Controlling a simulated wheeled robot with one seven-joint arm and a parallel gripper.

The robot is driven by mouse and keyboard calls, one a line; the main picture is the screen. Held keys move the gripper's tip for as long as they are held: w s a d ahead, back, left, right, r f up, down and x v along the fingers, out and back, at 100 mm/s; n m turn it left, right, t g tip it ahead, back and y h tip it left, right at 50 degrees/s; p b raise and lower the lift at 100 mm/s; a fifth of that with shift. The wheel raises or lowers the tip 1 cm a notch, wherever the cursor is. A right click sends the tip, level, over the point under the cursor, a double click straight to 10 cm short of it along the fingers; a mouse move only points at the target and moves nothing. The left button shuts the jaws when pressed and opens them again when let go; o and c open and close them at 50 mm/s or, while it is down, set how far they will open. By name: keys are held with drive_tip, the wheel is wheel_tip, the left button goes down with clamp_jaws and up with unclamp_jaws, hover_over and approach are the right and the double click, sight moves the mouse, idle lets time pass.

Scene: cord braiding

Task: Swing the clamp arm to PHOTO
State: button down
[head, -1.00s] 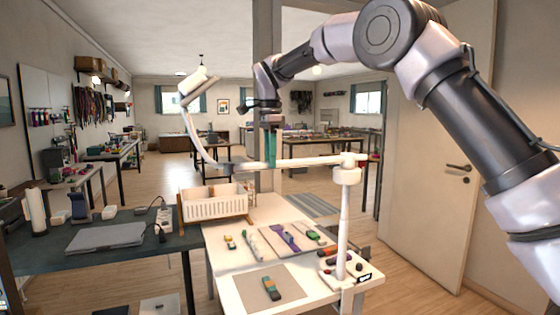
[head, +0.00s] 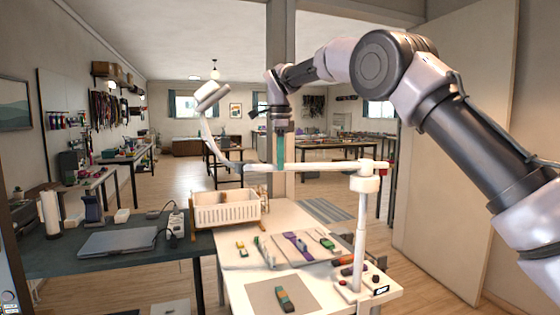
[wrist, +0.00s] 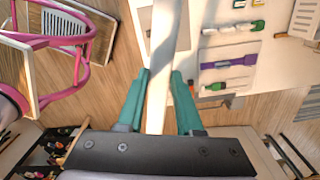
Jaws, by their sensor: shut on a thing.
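The clamp arm (head: 325,167) is a white, roughly level bar on top of a white post (head: 361,225) at the table's right side. Its far end bends up on the left to a white lamp-like head (head: 211,97). My gripper (head: 281,160) has teal fingers and is shut on the bar, left of the post. In the wrist view the white bar (wrist: 160,65) runs between the two teal fingers of my gripper (wrist: 160,88). The post's base (head: 358,290) has small knobs and a dark display. I cannot read any PHOTO mark.
The white table (head: 235,290) below holds a white slotted basket (head: 227,215), cords on a board, and a grey mat (head: 262,292) with a small green and orange piece. A dark bench (head: 60,258) with a laptop stands left. A pink chair (wrist: 75,70) shows in the wrist view.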

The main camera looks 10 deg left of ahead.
drive_tip(key=c, duration=0.6)
unclamp_jaws()
drive_tip(key=shift+o, duration=0.2)
drive_tip(key=shift+r, duration=0.1)
wheel_tip(320, 180, up, 11)
drive_tip(key=shift+d, duration=0.15)
